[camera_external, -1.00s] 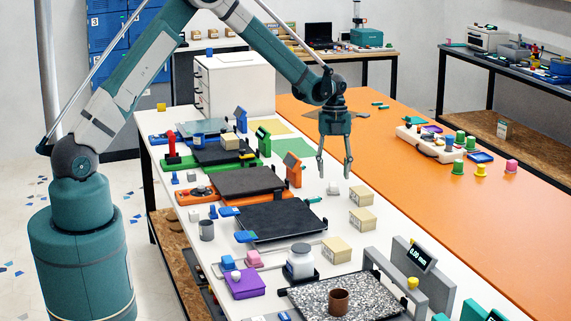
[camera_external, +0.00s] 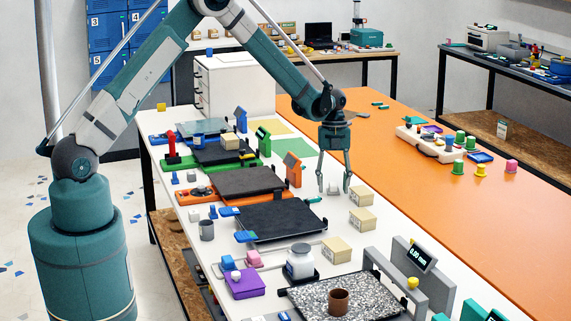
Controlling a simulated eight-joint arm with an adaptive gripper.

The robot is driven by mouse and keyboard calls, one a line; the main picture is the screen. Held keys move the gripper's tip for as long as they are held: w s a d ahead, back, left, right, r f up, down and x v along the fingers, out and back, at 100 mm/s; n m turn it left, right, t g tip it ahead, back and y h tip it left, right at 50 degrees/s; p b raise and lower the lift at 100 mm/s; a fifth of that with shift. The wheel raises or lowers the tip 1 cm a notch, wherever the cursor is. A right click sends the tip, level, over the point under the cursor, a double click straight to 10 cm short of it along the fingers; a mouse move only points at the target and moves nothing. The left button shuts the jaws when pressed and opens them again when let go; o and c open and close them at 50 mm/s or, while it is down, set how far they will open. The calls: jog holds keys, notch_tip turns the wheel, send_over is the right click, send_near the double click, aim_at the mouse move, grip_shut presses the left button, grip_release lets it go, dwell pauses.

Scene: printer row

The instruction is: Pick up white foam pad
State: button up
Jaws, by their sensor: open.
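A small whitish piece (camera_external: 333,190), which looks like the white foam pad, lies on the white table right of the row of printers. My gripper (camera_external: 334,185) points straight down over it with its two fingers apart. The fingertips appear on the left and right of the piece in this view. I cannot tell whether they touch it or how high they are above the table.
Two beige boxes (camera_external: 362,196) stand just right and front of the gripper. The dark printer bed (camera_external: 280,220) lies front left, and an orange printer's bed (camera_external: 248,182) with an upright screen (camera_external: 292,168) is left.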

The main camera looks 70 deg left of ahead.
aim_at(333, 184)
jog(key=c, duration=0.9)
jog(key=shift+o, duration=0.2)
jog(key=shift+r, duration=0.1)
jog(key=shift+r, duration=4.9)
